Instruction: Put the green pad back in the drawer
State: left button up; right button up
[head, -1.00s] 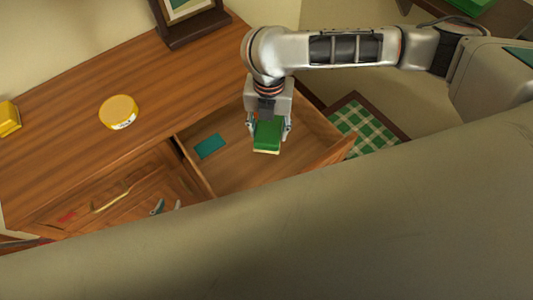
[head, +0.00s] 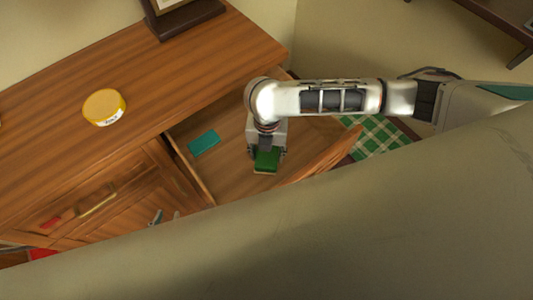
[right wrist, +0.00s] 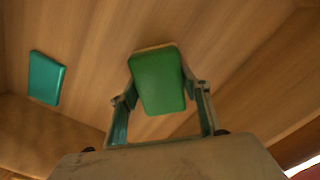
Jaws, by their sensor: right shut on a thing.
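The green pad (head: 266,160) has a pale yellowish edge. My right gripper (head: 266,158) is shut on it and holds it inside the open drawer (head: 225,172). In the right wrist view, the green pad (right wrist: 158,80) is between the two fingers (right wrist: 160,105), over the wooden drawer bottom (right wrist: 95,60). I cannot tell whether the pad touches the bottom. The fingertips of my left gripper (head: 165,216) show apart in front of the cabinet, with nothing seen between them; the rest is hidden behind my body.
A flat teal piece (head: 204,143) lies in the drawer, left of the pad. A round yellow tin (head: 104,106) and a dark picture frame (head: 183,18) stand on the cabinet top (head: 170,75). A green checked cloth (head: 377,138) lies beyond the drawer.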

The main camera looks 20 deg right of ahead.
jog(key=shift+f, duration=0.35)
jog(key=shift+r, duration=0.1)
jog(key=o, duration=1.2)
pick_arm(q)
jog(key=shift+w+r, duration=0.15)
jog(key=shift+w, duration=0.05)
pick_arm(e)
jog(key=shift+o, duration=0.2)
